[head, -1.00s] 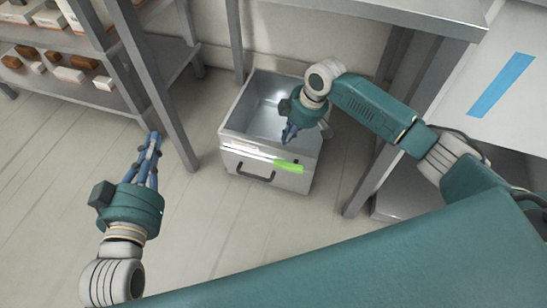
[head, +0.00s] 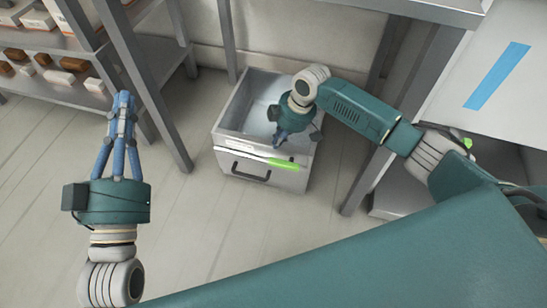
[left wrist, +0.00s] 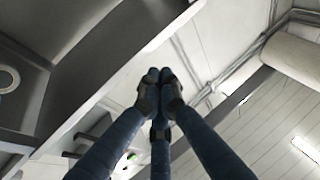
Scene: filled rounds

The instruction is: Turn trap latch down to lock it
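The trap appears to be the open grey metal box (head: 228,122) on the floor in the head view. A bright green handle (head: 285,163), which looks like the latch, lies nearly level along the upper right of its front face. My right gripper (head: 279,141) reaches over the box's front rim, just above the green handle. Its fingers point down and look apart from the handle; their spread is too small to tell. My left gripper (head: 124,96) is away to the left, above the floor, its fingers together and empty. Its fingertips also meet in the left wrist view (left wrist: 159,76).
A shelf rack (head: 140,75) with small boxes stands at the left, one post close to my left gripper. A table (head: 460,130) with a blue strip is at the right. A dark pull handle (head: 250,173) sits low on the box front. Floor in front is clear.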

